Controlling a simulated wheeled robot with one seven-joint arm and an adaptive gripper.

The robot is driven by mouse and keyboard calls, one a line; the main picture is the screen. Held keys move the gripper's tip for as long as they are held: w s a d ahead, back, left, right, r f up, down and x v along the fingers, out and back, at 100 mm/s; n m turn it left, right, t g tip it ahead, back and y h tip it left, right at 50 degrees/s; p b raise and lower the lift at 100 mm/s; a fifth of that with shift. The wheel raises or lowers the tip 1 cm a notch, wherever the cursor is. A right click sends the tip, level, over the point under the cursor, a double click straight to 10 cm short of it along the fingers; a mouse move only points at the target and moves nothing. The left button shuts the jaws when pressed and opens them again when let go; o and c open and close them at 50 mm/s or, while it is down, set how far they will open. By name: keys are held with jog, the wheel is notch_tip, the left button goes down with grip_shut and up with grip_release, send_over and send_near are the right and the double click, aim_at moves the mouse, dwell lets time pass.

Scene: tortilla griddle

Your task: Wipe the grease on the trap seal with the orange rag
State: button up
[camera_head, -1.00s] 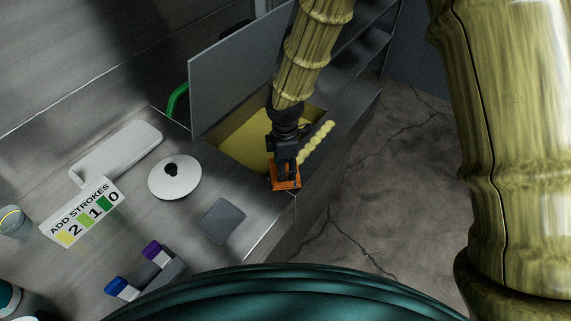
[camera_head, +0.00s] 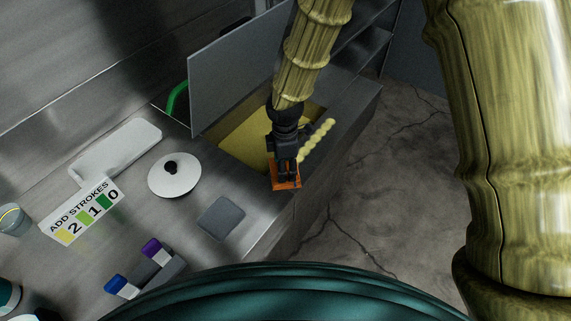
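The orange rag (camera_head: 287,184) is a small flat piece at the tip of my gripper (camera_head: 285,174), by the front corner of the open trap. The dark fingers stand close together on top of the rag and seem shut on it; the exact grip is too small to see. The trap is a yellow-lined opening (camera_head: 243,140) in the steel counter with a grey lid (camera_head: 237,73) raised behind it. A lumpy pale yellow strip of grease (camera_head: 317,140) runs along the trap's right edge, just beyond my gripper. Part of the opening is hidden behind my arm.
A sign reading "ADD STROKES 2 1 0" (camera_head: 82,212), a white tray (camera_head: 118,150), a white disc with a dark knob (camera_head: 174,175), and a grey square pad (camera_head: 221,218) lie on the counter. Blue (camera_head: 117,284) and purple (camera_head: 153,249) capped items stand at front.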

jog(key=shift+r+p, duration=0.35)
jog(key=shift+p, duration=0.1)
dwell(0.3)
jog(key=c, duration=0.7)
jog(key=shift+w+d+f+p, duration=0.1)
jog(key=shift+w+d+p, duration=0.15)
jog(key=shift+w+d, duration=0.65)
jog(key=shift+w+d+p, duration=0.25)
jog(key=shift+w+d, duration=0.35)
jog(key=shift+w, duration=0.45)
jog(key=shift+s, duration=0.1)
